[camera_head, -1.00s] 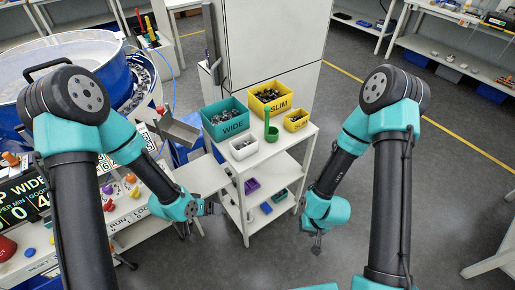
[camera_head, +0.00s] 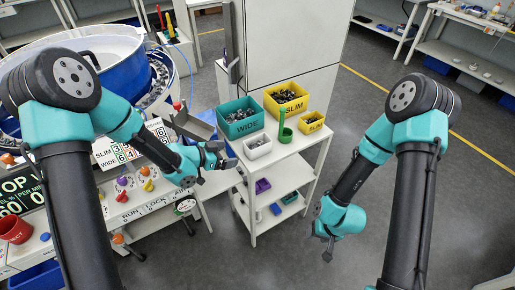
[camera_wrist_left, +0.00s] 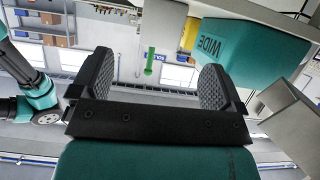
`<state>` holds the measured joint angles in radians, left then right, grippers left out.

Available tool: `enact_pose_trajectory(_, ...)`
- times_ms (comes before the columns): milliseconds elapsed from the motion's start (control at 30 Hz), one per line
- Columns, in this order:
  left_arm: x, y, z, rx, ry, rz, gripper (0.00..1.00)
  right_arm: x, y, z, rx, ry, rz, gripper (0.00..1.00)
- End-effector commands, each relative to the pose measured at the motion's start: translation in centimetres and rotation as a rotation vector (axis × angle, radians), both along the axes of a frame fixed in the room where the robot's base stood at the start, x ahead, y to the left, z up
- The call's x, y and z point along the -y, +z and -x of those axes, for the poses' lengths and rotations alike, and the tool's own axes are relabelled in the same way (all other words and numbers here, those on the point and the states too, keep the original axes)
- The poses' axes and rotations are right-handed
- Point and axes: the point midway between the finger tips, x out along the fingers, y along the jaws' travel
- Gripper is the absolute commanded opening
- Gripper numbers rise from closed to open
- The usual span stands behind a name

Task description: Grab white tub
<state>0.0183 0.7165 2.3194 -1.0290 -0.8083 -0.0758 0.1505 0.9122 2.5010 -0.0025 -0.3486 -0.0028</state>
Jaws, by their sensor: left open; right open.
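The white tub (camera_head: 258,147) sits at the front left of the small white cart's top, in front of the teal WIDE bin. Small dark contents show in it. My left gripper (camera_head: 225,155) is open and empty, just left of the tub and apart from it. In the left wrist view its two fingers (camera_wrist_left: 153,85) are spread with nothing between them. A pale block at the top of that view may be the tub; I cannot tell for sure. My right gripper (camera_head: 327,246) hangs low, right of the cart, and is open and empty.
On the cart (camera_head: 291,160) stand the teal WIDE bin (camera_head: 241,124), a large yellow SLIM bin (camera_head: 287,104), a small yellow bin (camera_head: 312,125) and a green scoop (camera_head: 285,134) close right of the tub. A metal chute (camera_head: 192,125) is behind my left gripper. Floor right of the cart is free.

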Motion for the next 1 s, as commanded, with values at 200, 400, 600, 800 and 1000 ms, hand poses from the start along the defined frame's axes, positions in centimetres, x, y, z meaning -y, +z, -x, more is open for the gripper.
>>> enact_pose_trajectory(200,-0.2,0.6,-0.3,0.037,-0.016,0.002,0.94,0.0,0.0,0.0,0.0,0.0,0.0,0.52)
enact_pose_trajectory(400,0.0,0.5,-0.4,0.034,-0.015,0.001,0.94,0.0,0.0,0.0,0.0,0.0,0.0,0.52)
enact_pose_trajectory(600,1.5,-0.3,-1.2,0.034,-0.017,0.002,0.94,0.0,0.0,0.0,0.0,0.0,0.0,0.52)
enact_pose_trajectory(800,4.1,-1.5,-2.7,0.034,-0.017,0.002,0.94,0.0,0.0,0.0,0.0,0.0,0.0,0.52)
enact_pose_trajectory(1000,5.3,-2.0,-3.4,0.034,-0.015,0.002,0.94,0.0,0.0,0.0,0.0,0.0,0.0,0.52)
